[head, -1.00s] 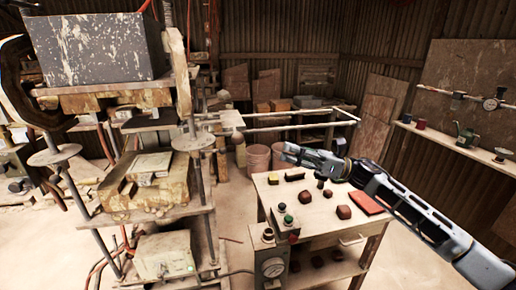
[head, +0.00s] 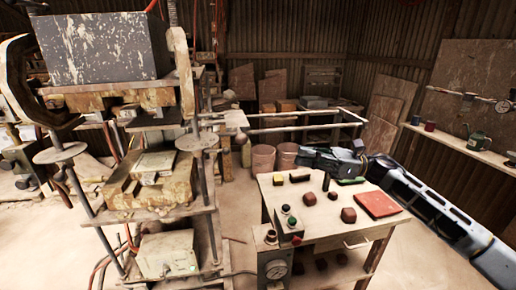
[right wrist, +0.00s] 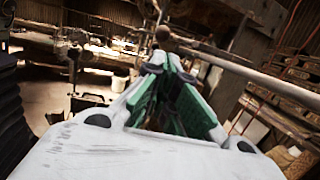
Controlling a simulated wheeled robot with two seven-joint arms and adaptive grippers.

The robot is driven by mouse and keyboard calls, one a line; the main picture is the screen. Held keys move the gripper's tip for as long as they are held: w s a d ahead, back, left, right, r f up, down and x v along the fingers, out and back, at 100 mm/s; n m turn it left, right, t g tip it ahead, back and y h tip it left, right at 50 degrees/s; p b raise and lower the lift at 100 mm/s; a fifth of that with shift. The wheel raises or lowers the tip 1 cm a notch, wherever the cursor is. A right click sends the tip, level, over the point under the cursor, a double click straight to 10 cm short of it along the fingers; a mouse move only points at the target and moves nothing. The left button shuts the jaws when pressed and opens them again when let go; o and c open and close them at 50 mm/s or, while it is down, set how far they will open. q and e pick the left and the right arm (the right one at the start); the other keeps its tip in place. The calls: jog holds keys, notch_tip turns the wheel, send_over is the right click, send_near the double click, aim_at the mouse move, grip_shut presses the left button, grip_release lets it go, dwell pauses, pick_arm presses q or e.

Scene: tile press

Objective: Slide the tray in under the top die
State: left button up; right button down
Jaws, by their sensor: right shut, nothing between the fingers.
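The press stands at the left. Its stained top die (head: 112,98) hangs beneath a paint-spotted grey block. A stained lower block (head: 135,190) with a pale slab (head: 155,163) on it stands below, with an open gap between. A small flat plate, which looks like the tray (head: 235,118), lies at the left end of the rails, to the right of the top die. A dark ball (head: 242,138) hangs by it. My right gripper (head: 303,156) is shut and empty above the bench's back edge, apart from the plate. Its green fingers meet in the right wrist view (right wrist: 165,62). My left gripper is not seen.
A pale rail frame (head: 300,114) reaches right from the press. The bench (head: 330,228) holds several dark red blocks, a red slab (head: 376,204) and a button box (head: 289,221). Buckets (head: 263,158) stand behind it. A wall shelf (head: 460,146) is at the right.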

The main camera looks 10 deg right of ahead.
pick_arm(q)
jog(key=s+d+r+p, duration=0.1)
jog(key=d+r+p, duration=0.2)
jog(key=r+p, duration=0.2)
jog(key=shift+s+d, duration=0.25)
pick_arm(e)
jog(key=x, duration=1.3)
jog(key=shift+w+a+r, duration=0.1)
jog(key=shift+a, duration=0.1)
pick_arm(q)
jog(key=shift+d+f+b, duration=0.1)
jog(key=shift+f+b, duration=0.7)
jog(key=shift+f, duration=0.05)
pick_arm(e)
jog(key=a, duration=0.2)
jog(key=shift+a, duration=0.3)
jog(key=shift+d, duration=0.2)
jog(key=v, duration=1.1)
jog(key=shift+d, duration=0.35)
